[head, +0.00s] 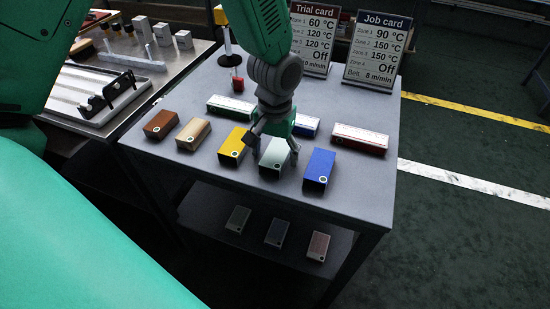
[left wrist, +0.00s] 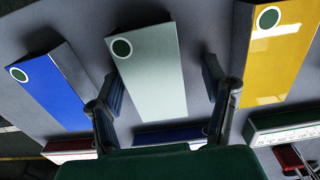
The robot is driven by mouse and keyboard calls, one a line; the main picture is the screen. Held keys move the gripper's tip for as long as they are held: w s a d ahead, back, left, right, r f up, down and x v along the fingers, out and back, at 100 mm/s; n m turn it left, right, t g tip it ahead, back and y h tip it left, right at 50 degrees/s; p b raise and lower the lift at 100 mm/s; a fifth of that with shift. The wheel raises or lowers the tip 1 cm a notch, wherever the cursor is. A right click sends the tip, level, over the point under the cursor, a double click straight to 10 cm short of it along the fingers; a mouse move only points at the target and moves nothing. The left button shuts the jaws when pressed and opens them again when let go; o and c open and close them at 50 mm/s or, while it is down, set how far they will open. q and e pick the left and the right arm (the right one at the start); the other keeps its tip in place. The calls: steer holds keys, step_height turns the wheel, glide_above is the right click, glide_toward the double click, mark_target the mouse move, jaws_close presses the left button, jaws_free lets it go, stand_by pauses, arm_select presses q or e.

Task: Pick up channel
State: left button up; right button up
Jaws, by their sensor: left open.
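Several box-like pieces stand in a row on the grey table; I cannot tell which one is called the channel. A pale green-white piece (head: 273,158) with a dark round mark lies below my left gripper (head: 275,151). In the left wrist view this pale piece (left wrist: 150,72) shows between the two open fingers of the left gripper (left wrist: 163,78), with gaps on both sides. A blue piece (head: 319,168) lies to its right and a yellow piece (head: 234,145) to its left. My left gripper is open and empty. My right gripper is not in view.
Brown (head: 160,124) and tan (head: 193,133) pieces lie farther left. Behind the row are a green-edged flat box (head: 231,106) and a red one (head: 360,138). A trial card (head: 314,38) and a job card (head: 376,48) stand at the back. A lower shelf holds more pieces.

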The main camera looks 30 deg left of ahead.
arm_select(q)
steer(key=shift+d+f, duration=0.25)
steer(key=shift+f, duration=0.05)
steer(key=shift+d+r, duration=0.15)
steer(key=shift+d, duration=0.1)
steer(key=shift+a, duration=0.1)
steer(key=c, duration=1.2)
steer(key=shift+s+a, duration=0.1)
steer(key=shift+a, duration=0.2)
steer(key=shift+c, duration=0.8)
